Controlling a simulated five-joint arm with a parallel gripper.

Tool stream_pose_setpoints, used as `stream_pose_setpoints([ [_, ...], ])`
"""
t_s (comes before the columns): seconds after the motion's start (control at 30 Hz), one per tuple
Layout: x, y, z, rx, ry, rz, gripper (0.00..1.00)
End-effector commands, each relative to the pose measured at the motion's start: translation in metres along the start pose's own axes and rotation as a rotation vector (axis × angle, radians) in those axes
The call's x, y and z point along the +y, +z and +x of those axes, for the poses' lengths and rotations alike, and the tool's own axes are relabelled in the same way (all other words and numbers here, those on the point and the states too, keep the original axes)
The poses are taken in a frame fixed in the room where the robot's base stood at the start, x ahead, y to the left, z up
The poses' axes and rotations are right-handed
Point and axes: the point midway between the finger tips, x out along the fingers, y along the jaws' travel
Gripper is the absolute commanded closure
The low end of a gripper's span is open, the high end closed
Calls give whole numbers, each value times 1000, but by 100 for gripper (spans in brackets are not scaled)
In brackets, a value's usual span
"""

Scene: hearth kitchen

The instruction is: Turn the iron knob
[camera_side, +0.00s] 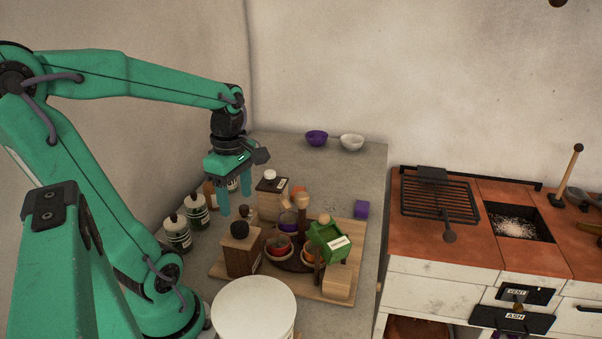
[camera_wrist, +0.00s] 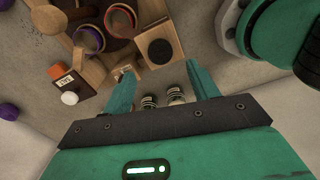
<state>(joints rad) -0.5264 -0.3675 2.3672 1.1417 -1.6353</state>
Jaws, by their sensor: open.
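My gripper (camera_side: 237,197) is open and empty, pointing down above the cluttered counter at the left; its two fingers also show in the wrist view (camera_wrist: 160,70). A dark round knob-like piece (camera_side: 449,236) sits at the front of the stove, below the grill, far to the right of my gripper. A small knob (camera_side: 518,307) shows by the black VENT plate on the stove front. I cannot tell for certain which is the iron knob. A wooden block with a black round top (camera_side: 240,230) stands just below my gripper; it also shows in the wrist view (camera_wrist: 160,51).
A wooden board (camera_side: 341,281) holds bowls, a green box (camera_side: 328,243) and wooden pieces. Bottles (camera_side: 177,232) stand left of it, and a white round-topped container (camera_side: 254,308) in front. A grill (camera_side: 438,199) and an ash-filled opening (camera_side: 516,224) lie on the stove top.

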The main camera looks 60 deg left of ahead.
Motion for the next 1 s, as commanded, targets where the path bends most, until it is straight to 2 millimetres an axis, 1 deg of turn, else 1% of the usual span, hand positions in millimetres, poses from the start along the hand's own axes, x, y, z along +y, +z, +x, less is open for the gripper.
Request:
stream_pose_setpoints([
  [0.3, -1, 0, 38, 0, -6, 1, 41],
  [0.5, -1, 0, 57, 0, -3, 1, 41],
  [0.7, -1, 0, 66, 0, -1, 1, 41],
  [0.97, -1, 0, 66, 0, -1, 1, 41],
  [1.0, -1, 0, 66, 0, -1, 2, 47],
])
